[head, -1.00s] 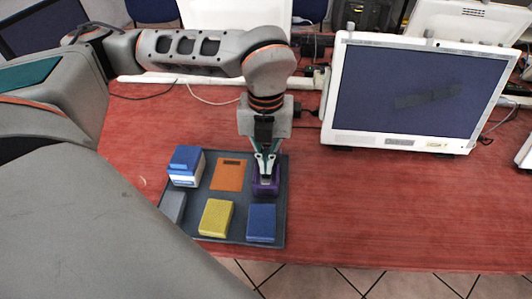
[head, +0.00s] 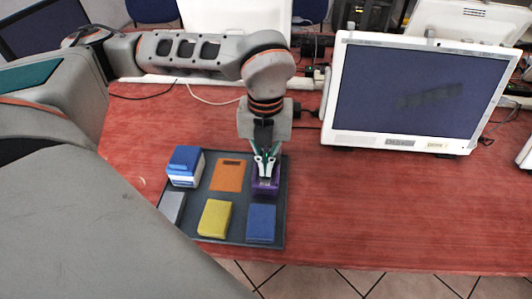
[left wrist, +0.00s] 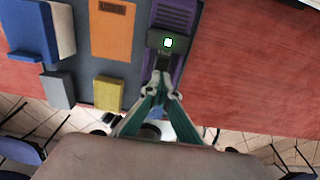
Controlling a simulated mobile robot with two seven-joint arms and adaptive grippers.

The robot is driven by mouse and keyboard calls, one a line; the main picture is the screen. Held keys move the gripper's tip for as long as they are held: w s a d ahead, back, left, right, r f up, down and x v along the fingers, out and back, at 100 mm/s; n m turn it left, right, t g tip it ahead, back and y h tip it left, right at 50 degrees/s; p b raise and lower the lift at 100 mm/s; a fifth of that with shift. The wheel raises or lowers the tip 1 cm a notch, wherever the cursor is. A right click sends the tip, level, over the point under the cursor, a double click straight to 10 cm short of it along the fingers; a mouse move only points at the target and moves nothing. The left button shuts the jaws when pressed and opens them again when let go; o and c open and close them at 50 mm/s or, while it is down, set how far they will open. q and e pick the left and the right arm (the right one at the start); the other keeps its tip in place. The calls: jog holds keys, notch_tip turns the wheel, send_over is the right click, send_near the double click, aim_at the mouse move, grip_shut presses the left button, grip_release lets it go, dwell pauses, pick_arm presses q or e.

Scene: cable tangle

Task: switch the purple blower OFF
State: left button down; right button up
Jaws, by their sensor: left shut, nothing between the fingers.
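The purple blower (head: 266,190) sits at the back right of the dark tray (head: 283,215). My left gripper (head: 265,173) points down over the blower, shut and empty. In the left wrist view the tips of my left gripper (left wrist: 161,74) lie just below the green light in the picture; I cannot tell whether they touch the blower. The gripper covers part of the blower in the head view.
An orange block (head: 230,175), a blue-and-white box (head: 186,167), a yellow block (head: 215,217), a blue block (head: 261,223) and a grey block (head: 173,208) share the tray. A monitor (head: 410,95) stands to the right. The red table (head: 400,205) is clear in front of it.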

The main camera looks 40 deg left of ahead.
pick_arm(q)
jog(key=shift+f+b, duration=0.3)
jog(key=shift+f, duration=0.5)
pick_arm(e)
jog(key=shift+s+f, duration=0.2)
jog(key=shift+f, duration=0.2)
pick_arm(q)
jog(key=shift+r, duration=0.1)
pick_arm(e)
jog(key=shift+r, duration=0.1)
pick_arm(q)
jog(key=shift+r+p, duration=0.55)
jog(key=shift+r, duration=0.2)
jog(key=shift+r+p, duration=1.8)
jog(key=shift+r, duration=0.95)
jog(key=shift+f, duration=0.1)
pick_arm(e)
jog(key=w+r+t, duration=0.1)
jog(key=w+r, duration=0.2)
jog(key=r, duration=0.4)
jog(key=shift+r, duration=0.15)
